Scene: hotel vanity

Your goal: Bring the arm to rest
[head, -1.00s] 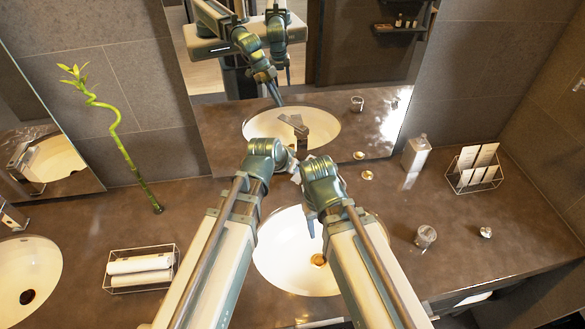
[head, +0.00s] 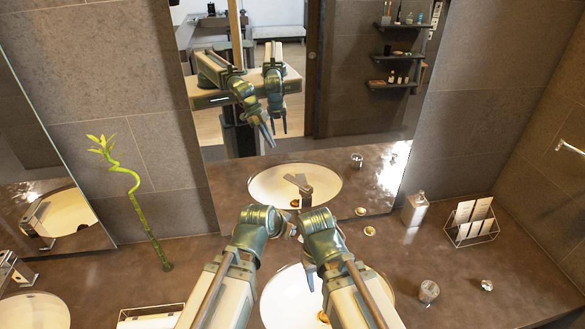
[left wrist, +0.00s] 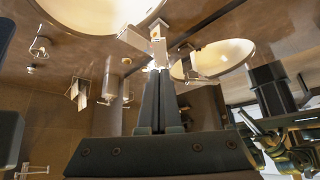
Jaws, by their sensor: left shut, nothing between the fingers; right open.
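My left arm comes in from the left in the head view, over the counter in front of the mirror. Its gripper is mostly hidden behind the wrist there. In the left wrist view my left gripper (left wrist: 158,75) shows with its two dark fingers together and nothing between them. My right gripper (head: 310,278) points down over the sink basin (head: 275,301), close beside the left wrist. It is open, with no object seen in it. The mirror shows both arms and grippers reflected.
A glass (head: 428,292), a soap dispenser (head: 415,209) and a wire card rack (head: 487,233) stand on the right. A green bamboo stalk (head: 148,230) stands at left, and a towel rack (head: 150,318) is at the front left. The tap (head: 294,229) is close to both wrists.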

